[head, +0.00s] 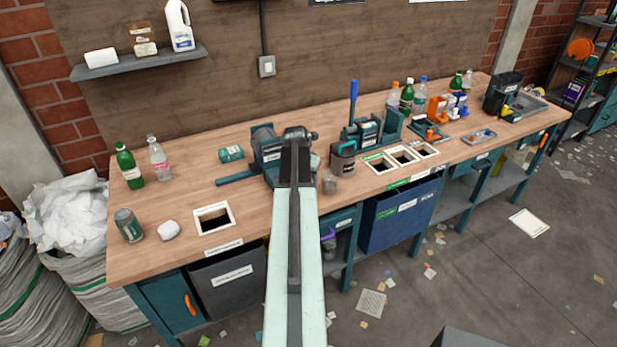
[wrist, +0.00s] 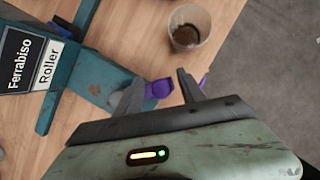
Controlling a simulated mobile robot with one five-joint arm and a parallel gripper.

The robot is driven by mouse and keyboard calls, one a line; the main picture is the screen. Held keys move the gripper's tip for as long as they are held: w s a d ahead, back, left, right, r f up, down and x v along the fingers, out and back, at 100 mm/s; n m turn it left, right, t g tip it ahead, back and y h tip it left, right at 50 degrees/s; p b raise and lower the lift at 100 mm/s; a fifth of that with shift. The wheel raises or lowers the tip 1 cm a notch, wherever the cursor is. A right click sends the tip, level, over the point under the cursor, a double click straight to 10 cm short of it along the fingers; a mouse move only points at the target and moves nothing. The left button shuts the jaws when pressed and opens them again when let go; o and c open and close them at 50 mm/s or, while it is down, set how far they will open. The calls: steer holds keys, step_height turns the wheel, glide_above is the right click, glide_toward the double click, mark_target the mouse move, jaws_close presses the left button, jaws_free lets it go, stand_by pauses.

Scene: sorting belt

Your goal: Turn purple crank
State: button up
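The roller machine (wrist: 100,80) is a teal frame with a "Ferrabiso Roller" label; in the head view its body (head: 267,145) stands on the workbench, partly behind my arm. The purple crank (wrist: 158,88) shows as a short purple piece at the roller's right end in the wrist view. My gripper (wrist: 158,78) is open, its two dark fingers apart, with the purple piece between them in the picture. I cannot tell whether either finger touches it. In the head view my arm hides the gripper and the crank. Another purple bit (wrist: 204,82) shows beside the right finger.
A clear cup (head: 330,184) with dark contents stands near the bench edge, just beyond my gripper in the wrist view (wrist: 188,32). A teal press with a blue lever (head: 353,105) stands to the right. Framed bench openings (head: 213,204) lie left and right. Bottles (head: 128,167) stand behind.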

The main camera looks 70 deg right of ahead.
steer(key=p+v, duration=0.7)
steer(key=shift+a+r, duration=0.2)
steer(key=shift+r, duration=0.15)
